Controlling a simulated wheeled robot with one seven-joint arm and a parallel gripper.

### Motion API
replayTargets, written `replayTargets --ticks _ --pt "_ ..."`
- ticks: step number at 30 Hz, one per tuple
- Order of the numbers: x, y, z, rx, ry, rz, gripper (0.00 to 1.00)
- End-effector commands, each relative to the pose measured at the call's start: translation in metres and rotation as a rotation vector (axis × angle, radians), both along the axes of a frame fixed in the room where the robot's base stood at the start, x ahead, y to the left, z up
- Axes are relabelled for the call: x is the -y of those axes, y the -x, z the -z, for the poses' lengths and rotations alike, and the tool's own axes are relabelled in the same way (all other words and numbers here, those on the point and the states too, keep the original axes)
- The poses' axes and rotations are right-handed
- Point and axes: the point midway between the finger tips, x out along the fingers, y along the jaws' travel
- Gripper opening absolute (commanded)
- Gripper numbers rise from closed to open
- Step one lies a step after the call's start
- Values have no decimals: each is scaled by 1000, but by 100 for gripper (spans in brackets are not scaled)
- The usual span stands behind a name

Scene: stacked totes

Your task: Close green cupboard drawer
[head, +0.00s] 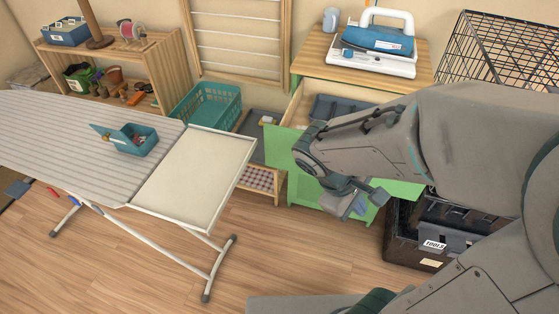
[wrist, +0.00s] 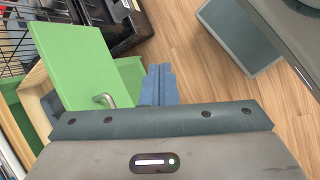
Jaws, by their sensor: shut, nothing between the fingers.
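The green cupboard (head: 300,82) has a wooden top and stands at the back, right of centre. Its upper drawer (head: 296,107) is pulled out, with pale wooden sides and a grey tray (head: 338,105) inside. The green drawer front (head: 286,152) is partly hidden behind my arm. My gripper (head: 355,206) points down in front of the green front, its fingers together and empty. In the wrist view, green panels (wrist: 75,62) and a metal handle (wrist: 104,100) show left of my blue-grey fingers (wrist: 158,85). I cannot tell whether the fingers touch the front.
A steam iron (head: 378,42) stands on the cupboard. An ironing board (head: 70,130) with a teal box (head: 135,140) fills the left. A black toolbox (head: 425,240) and a wire cage (head: 500,50) are at the right. Floor (head: 290,250) before the cupboard is clear.

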Motion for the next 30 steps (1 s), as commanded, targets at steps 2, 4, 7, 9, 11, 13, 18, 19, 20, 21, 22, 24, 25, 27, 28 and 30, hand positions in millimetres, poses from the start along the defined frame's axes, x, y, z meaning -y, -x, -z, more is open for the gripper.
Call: replayTargets --ticks 2,4,7,9,11,13,18,19,20,21,22,24,25,27,28,30 --pt "-4 -8 29 -47 116 -146 0" --pt "-7 -18 42 -77 223 -273 0" --pt "-17 -34 59 -106 379 -455 0" --pt "-27 -46 69 -118 493 -582 0" --pt "-39 -56 77 -122 592 -692 0" --pt "-56 -67 86 -120 711 -818 0" --pt "-112 -87 102 -81 1000 -1108 0" --pt "-122 -89 104 -72 1047 -1151 0" --pt "-132 -90 106 -61 1091 -1193 0" --pt "-146 -91 109 -45 1145 -1244 0" --pt "-155 -92 110 -35 1184 -1277 0" --pt "-174 -91 113 -10 1259 -1342 0" --pt "-180 -91 113 0 1284 -1366 0" --pt "-192 -90 114 16 1333 -1406 0" --pt "-196 -90 114 21 1346 -1416 0" --pt "-201 -90 115 30 1369 -1434 0"
